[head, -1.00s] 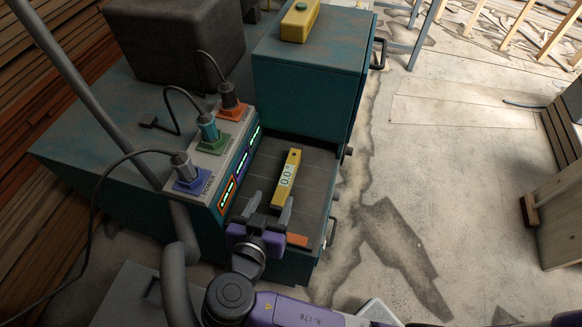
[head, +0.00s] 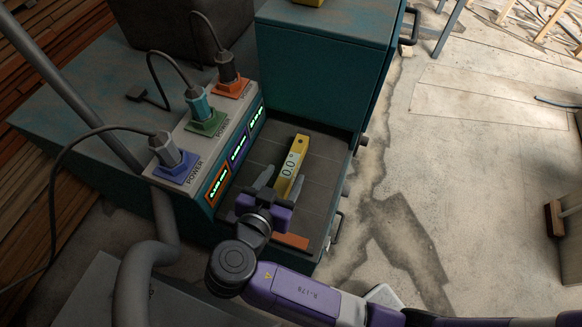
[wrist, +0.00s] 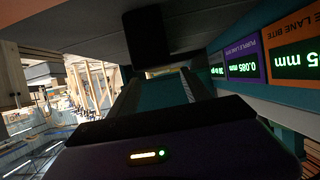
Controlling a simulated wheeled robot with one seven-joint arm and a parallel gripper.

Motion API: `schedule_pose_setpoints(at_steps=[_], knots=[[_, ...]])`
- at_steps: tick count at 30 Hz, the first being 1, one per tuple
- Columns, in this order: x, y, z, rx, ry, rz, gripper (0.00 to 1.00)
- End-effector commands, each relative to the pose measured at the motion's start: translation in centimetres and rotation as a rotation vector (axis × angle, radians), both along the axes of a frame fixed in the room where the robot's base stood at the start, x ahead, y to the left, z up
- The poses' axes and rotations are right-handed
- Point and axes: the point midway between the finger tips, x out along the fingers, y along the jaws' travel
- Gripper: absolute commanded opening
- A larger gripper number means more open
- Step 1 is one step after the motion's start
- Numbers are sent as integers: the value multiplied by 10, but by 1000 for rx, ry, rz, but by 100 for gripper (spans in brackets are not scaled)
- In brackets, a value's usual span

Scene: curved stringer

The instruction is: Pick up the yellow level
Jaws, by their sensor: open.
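The yellow level (head: 294,160) lies on the dark grey tray surface (head: 322,190) of the teal bench in the head view. A pale display reading about 0.0 is on its upper face. My gripper (head: 281,182) is open, with its two grey fingers on either side of the level's near end in the picture. I cannot tell whether either finger touches the level or how high the fingers are. In the wrist view, a purple body with a small light fills the bottom, and I cannot make out the level there.
A teal cabinet (head: 325,65) rises behind. An orange block (head: 291,241) lies at the tray's near edge. Open floor is at right.

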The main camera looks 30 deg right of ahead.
Motion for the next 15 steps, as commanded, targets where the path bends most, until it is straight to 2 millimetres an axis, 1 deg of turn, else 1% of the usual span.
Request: schedule_pose_setpoints(at_steps=[5,12,15], knots=[[10,-13,-6,0,0,-1,56],[29,-37,-20,0,1,-2,56],[33,-42,-24,1,1,0,56]])
